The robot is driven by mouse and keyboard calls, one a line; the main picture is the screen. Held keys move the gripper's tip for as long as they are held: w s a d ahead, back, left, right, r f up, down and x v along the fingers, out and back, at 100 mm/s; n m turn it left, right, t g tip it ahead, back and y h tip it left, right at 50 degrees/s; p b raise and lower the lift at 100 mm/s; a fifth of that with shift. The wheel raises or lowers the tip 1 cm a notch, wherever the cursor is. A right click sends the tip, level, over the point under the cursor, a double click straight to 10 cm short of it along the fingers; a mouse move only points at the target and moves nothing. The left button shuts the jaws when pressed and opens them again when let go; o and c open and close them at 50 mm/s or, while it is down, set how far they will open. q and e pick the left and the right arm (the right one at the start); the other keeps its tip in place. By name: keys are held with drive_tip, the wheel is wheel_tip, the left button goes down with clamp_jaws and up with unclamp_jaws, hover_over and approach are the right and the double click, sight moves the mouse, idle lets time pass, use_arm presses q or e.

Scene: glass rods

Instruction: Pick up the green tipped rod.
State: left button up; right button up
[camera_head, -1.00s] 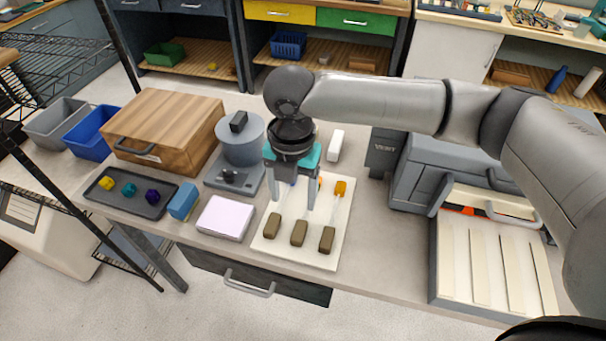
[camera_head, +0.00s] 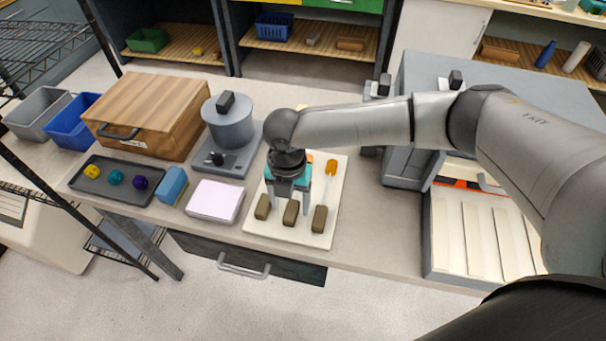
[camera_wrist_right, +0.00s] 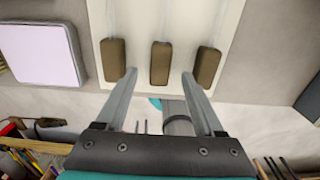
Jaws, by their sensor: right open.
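Three glass rods with brown handles lie side by side on a white board (camera_head: 326,232). In the head view these are the left handle (camera_head: 262,207), middle handle (camera_head: 290,213) and right handle (camera_head: 319,219). The right rod has an orange tip (camera_head: 331,167); my right arm and gripper hide much of the other rods, and I see no green tip. My right gripper (camera_head: 290,207) is open and points down over the middle rod. In the right wrist view its fingers lie either side of the middle handle's near end (camera_wrist_right: 160,62); their height above it is unclear. My left gripper is out of view.
A pale lilac-topped block (camera_head: 214,201), blue block (camera_head: 172,186) and dark tray (camera_head: 104,193) with coloured pieces are left. A grey pot-like device (camera_head: 229,125) and wooden box (camera_head: 155,105) stand behind. A grey machine (camera_head: 430,85) and slatted tray (camera_head: 433,245) are right.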

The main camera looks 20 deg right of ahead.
wheel_tip(320, 180, down, 2)
drive_tip(key=shift+f, duration=0.25)
clamp_jaws()
idle(0.5)
